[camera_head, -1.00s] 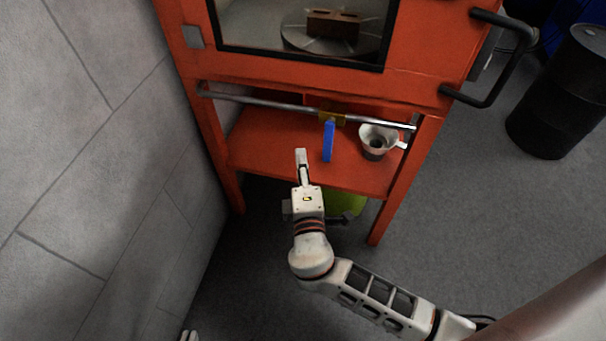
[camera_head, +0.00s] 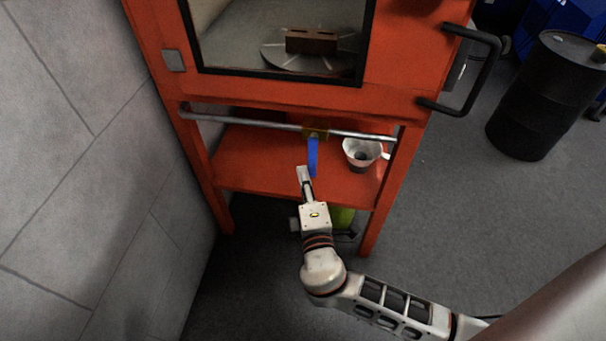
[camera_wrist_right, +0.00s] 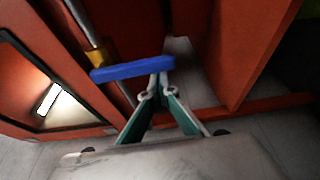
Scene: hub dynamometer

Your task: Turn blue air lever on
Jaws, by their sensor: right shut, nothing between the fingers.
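The blue air lever (camera_head: 312,156) hangs down from a brass valve (camera_head: 315,133) on the metal pipe across the front of the orange cabinet. My right gripper (camera_head: 304,172) is shut and empty, with its fingertips close to the lever's lower end, slightly to its left. In the right wrist view the lever (camera_wrist_right: 132,69) lies across the picture, and the shut fingertips (camera_wrist_right: 159,80) are at its free end. I cannot tell if they touch it. The brass valve (camera_wrist_right: 98,57) is at the lever's other end. My left gripper is not in view.
A white funnel-like cup (camera_head: 362,152) sits on the orange shelf (camera_head: 245,160) right of the lever. The metal pipe (camera_head: 240,121) runs above the shelf. A grey wall (camera_head: 90,150) stands at left. A black barrel (camera_head: 545,100) stands at right on open floor.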

